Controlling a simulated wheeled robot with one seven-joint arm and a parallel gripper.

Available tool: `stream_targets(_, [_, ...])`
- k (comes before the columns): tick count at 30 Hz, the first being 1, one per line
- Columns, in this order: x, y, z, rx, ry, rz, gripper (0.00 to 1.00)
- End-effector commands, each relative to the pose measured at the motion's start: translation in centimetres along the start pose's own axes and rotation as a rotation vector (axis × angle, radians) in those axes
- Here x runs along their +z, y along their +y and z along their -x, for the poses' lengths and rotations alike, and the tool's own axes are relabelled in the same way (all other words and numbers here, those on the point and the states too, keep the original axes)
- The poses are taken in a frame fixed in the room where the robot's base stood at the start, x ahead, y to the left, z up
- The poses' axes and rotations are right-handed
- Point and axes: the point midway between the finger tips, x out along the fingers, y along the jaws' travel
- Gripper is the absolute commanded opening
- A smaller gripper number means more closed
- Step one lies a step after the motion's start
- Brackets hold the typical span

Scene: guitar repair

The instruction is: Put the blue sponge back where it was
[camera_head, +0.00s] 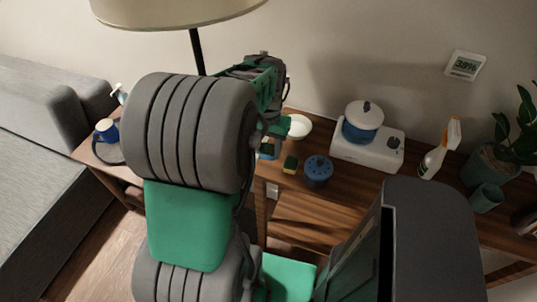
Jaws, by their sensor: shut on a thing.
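My gripper (275,133) is over the wooden sideboard, with my arm covering much of it, and its fingertips are hard to make out. A small blue block that looks like the blue sponge (268,150) shows just below the gripper, which is shut on it. I cannot tell whether the sponge touches the wood. A yellow and green sponge (290,164) lies just to the right of it.
A white dish (298,126) is behind the sponges, and a blue round pot (318,170) is to their right. Farther right are a white cooker (368,150) with a blue pot (362,122), a spray bottle (433,162) and a plant. A lamp (180,10) stands behind my arm.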

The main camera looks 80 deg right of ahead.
Motion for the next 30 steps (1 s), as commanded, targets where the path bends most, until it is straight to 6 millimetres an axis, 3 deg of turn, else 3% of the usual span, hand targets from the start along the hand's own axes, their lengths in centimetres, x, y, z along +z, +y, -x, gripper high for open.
stream_targets(3, [-1.8, -0.4, -2.5, 0.001, -0.004, 0.000, 0.09])
stream_targets(6, [-2.7, -0.5, -3.3, 0.000, 0.000, -0.001, 0.09])
stream_targets(14, [-3.3, -0.6, -7.0, 0.000, -0.002, -0.002, 0.09])
stream_targets(25, [-3.3, -0.6, -7.6, 0.000, 0.000, -0.001, 0.09])
stream_targets(26, [-3.3, -0.6, -7.5, 0.000, 0.001, -0.001, 0.44])
stream_targets(30, [-3.3, -0.7, -7.4, 0.000, 0.001, -0.001, 0.56])
